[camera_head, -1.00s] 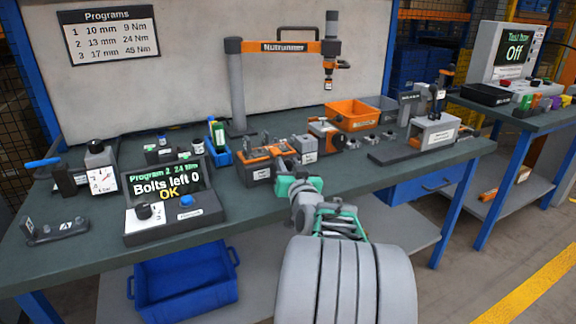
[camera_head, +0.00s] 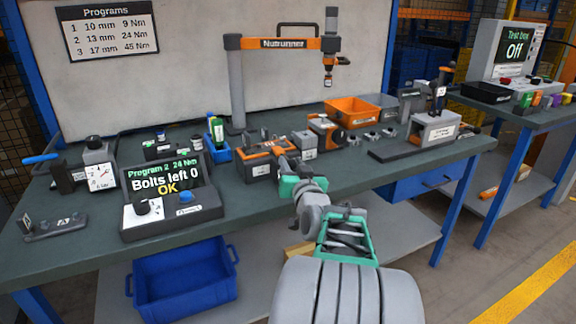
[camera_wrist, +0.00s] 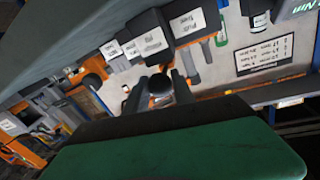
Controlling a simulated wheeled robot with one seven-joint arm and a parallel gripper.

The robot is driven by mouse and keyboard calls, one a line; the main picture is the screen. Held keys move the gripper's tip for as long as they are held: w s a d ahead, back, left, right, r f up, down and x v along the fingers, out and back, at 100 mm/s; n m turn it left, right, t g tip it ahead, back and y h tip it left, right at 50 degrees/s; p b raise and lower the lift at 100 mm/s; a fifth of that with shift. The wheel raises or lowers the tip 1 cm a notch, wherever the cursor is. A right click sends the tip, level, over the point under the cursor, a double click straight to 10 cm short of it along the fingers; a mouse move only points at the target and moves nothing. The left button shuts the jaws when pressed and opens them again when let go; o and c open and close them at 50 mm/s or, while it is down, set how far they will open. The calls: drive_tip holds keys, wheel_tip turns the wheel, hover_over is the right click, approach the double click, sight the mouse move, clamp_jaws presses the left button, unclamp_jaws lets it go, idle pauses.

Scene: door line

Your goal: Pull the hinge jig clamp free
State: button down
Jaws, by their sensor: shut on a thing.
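The hinge jig (camera_head: 262,166) is a dark block with orange parts and a white label, near the front edge of the bench. My gripper (camera_head: 285,163) reaches over the bench edge to the jig's right end. In the wrist view my gripper (camera_wrist: 164,88) has its grey fingers on either side of a dark round knob, which I take for the clamp's handle (camera_wrist: 160,84). The fingers are shut on it. My wrist hides part of the jig's right side in the head view, and I cannot tell whether the clamp is still seated.
A console (camera_head: 168,196) reading "Bolts left 0 OK" stands left of the jig. A grey labelled block (camera_head: 304,144) and an orange bin (camera_head: 352,112) stand close by on the right. The nutrunner (camera_head: 329,62) hangs above. A blue crate (camera_head: 185,280) is below the bench.

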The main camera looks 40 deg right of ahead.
drive_tip(key=shift+s+f, duration=0.1)
drive_tip(key=c, duration=1.5)
unclamp_jaws()
drive_tip(key=shift+o, duration=0.8)
drive_tip(key=shift+s+a, duration=0.1)
drive_tip(key=shift+s, duration=0.05)
drive_tip(key=shift+o, duration=1.4)
drive_tip(key=v, duration=0.7)
drive_tip(key=shift+s+a, duration=0.15)
drive_tip(key=shift+s, duration=0.2)
